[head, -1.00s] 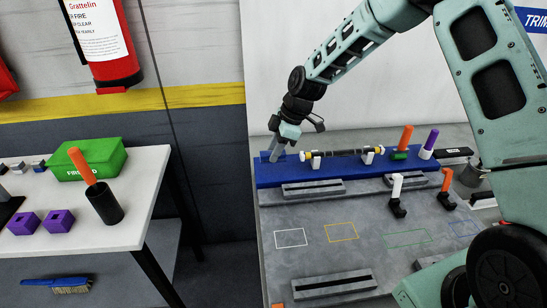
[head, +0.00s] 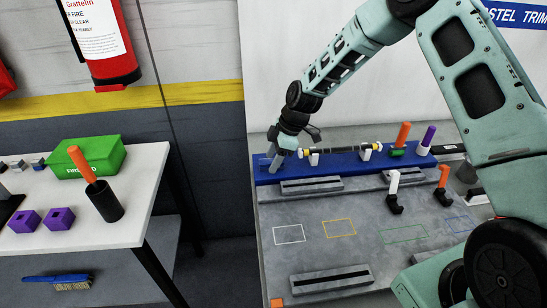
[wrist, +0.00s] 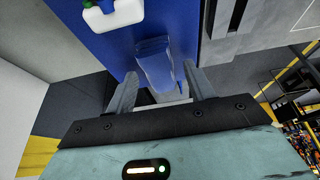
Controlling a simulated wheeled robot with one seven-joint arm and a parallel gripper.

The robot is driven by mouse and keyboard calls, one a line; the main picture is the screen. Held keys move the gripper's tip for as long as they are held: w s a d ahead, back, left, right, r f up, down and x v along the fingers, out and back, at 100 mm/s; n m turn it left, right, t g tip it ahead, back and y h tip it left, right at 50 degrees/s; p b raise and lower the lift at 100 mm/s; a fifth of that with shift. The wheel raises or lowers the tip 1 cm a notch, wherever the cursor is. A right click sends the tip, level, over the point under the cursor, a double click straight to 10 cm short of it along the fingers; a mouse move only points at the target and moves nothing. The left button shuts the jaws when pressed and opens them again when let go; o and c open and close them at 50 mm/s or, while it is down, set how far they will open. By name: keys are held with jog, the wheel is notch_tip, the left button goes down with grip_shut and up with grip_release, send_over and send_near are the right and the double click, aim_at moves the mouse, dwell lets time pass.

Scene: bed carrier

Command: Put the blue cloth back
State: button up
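A blue cloth (wrist: 155,62) shows in the wrist view as a folded, lighter blue piece at the end of the blue shelf (wrist: 100,42). In the head view the shelf (head: 345,166) runs along the back of the grey bench, and the cloth is hard to make out at its left end. My gripper (wrist: 160,70) is open, its two fingers apart on either side of the cloth. A gap seems to show beside each finger. In the head view my gripper (head: 273,163) is low at the shelf's left end.
A rod with yellow ends (head: 342,149) lies on white supports right of my gripper. An orange-handled tool (head: 402,135) and a purple one (head: 428,138) stand farther right. The grey bench (head: 340,255) has bare outlined areas. A white table (head: 130,215) stands at left.

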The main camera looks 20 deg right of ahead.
jog(key=shift+r, duration=0.3)
jog(key=w+b+v, duration=0.1)
jog(key=b+v, duration=0.2)
jog(key=v, duration=0.8)
jog(key=s+a+r+m+h, duration=0.1)
jog(key=s+a+r, duration=0.2)
jog(key=s+a, duration=0.6)
jog(key=s+a+r+m+h, duration=0.1)
jog(key=s+m, duration=0.2)
jog(key=s, duration=1.1)
jog(key=s+a+m+h, duration=0.1)
jog(key=s+m, duration=0.3)
jog(key=s, duration=1)
jog(key=shift+r+g+h, duration=0.4)
jog(key=shift+h, duration=0.1)
jog(key=shift+s+a, duration=0.1)
